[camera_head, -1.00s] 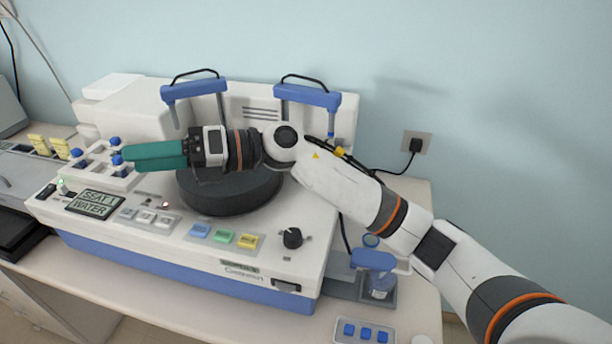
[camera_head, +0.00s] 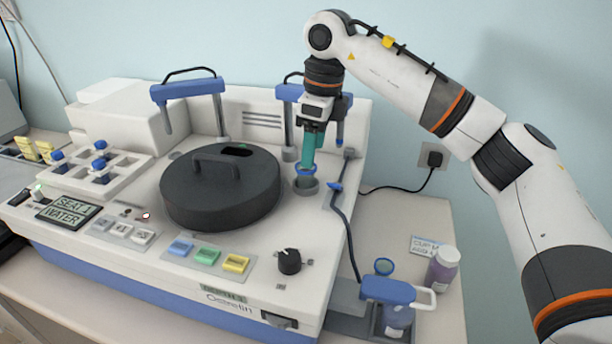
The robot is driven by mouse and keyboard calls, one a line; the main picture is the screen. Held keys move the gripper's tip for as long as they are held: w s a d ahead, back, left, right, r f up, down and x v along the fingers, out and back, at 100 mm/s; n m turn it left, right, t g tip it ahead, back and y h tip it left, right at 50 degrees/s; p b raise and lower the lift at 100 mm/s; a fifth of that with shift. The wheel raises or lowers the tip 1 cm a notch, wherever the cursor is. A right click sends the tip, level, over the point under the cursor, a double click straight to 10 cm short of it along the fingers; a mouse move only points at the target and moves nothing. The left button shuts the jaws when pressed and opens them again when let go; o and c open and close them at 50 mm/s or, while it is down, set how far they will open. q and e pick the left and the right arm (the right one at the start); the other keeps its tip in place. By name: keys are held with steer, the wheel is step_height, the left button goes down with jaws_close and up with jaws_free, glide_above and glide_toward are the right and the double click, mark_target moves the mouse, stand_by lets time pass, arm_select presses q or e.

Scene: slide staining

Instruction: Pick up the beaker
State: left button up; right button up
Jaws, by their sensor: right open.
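A small blue-rimmed cup (camera_head: 307,183), which looks like the beaker, sits in a grey round holder at the right rear of the white machine. My right gripper (camera_head: 307,160) points straight down over it, its teal fingers at the cup's rim. The fingers overlap in this view, so I cannot see whether they touch the cup or reach inside it. The right gripper is open. My left gripper is not in view.
The machine's black round lid (camera_head: 225,197) is left of the gripper. A blue lever post (camera_head: 293,95) stands close behind it. A white rack (camera_head: 120,178) is at left.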

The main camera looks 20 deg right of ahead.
mark_target(306, 170)
steer(key=f, duration=0.1)
steer(key=f+p, duration=0.1)
steer(key=f, duration=0.1)
steer(key=w+a+f+p, duration=0.1)
steer(key=f, duration=0.1)
steer(key=shift+a+f, duration=0.1)
steer(key=shift+f, duration=0.45)
steer(key=c, duration=1.1)
